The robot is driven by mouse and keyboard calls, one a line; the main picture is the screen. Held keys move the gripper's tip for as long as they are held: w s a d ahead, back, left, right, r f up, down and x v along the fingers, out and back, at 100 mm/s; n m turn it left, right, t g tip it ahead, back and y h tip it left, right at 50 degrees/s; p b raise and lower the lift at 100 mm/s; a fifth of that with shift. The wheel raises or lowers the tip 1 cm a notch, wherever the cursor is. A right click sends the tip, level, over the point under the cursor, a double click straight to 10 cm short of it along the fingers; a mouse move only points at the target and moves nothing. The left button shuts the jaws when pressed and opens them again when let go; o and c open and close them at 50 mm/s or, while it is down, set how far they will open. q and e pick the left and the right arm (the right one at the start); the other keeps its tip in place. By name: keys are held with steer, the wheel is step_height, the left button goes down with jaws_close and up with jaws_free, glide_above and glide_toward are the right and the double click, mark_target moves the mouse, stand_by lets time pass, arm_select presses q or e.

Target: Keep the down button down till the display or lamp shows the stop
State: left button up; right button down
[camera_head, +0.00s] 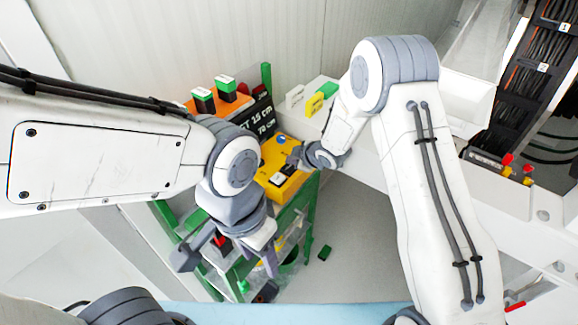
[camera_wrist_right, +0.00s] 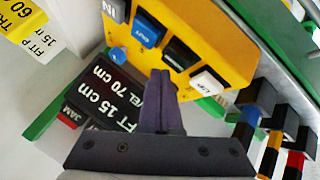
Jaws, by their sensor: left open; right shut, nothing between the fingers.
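A yellow control box (camera_head: 272,152) stands on the green frame, and fills the upper part of the right wrist view (camera_wrist_right: 215,25). Its face carries a white button marked UP (camera_wrist_right: 207,81), a black button (camera_wrist_right: 180,54) with no readable label, a blue button marked OUT (camera_wrist_right: 148,28) and a blue knob (camera_wrist_right: 117,55). I cannot read a down label. A black display (camera_wrist_right: 108,92) shows partly legible white text, "FT 15 cm" and "VEL 70 cm". My right gripper (camera_wrist_right: 161,78) is shut and empty, its tips by the black button; contact is unclear. My left gripper (camera_head: 228,258) is open, lower left of the box.
Green-topped black blocks (camera_head: 204,99) stand on an orange surface behind my left arm. A green shelf frame (camera_head: 300,210) holds various parts below the box. A yellow tag (camera_head: 314,105) stands by the wall.

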mark_target(291, 169)
steer(key=shift+r, duration=0.1)
step_height(291, 169, up, 5)
steer(key=p, duration=0.4)
stand_by(0.5)
